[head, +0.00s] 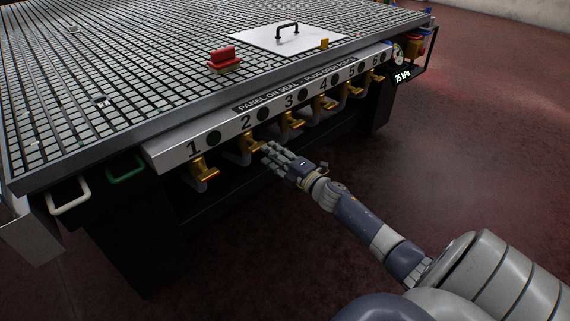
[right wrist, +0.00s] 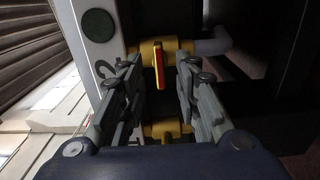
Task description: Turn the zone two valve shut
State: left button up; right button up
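The zone two valve (head: 250,141) is a brass valve under the panel number 2 in the head view, on the table's front edge. My right gripper (head: 268,152) reaches in from the right, with its fingertips close beside this valve. In the right wrist view, a brass valve (right wrist: 178,47) with a red lever (right wrist: 158,66) lies just beyond and between the fingertips. The gripper's two fingers stand apart on either side of the lever, with nothing clearly held. Whether a finger touches the lever cannot be told. My left gripper is not in view.
The valve one (head: 203,170) and valve three (head: 291,124) flank valve two under the numbered panel (head: 179,153). A gridded table (head: 130,60) carries a red block (head: 224,58) and a white plate with a black handle (head: 262,38). A gauge (head: 398,54) hangs at the right end. The floor in front is clear.

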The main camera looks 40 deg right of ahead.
jog(key=shift+s+d, duration=0.2)
jog(key=shift+s, duration=2.75)
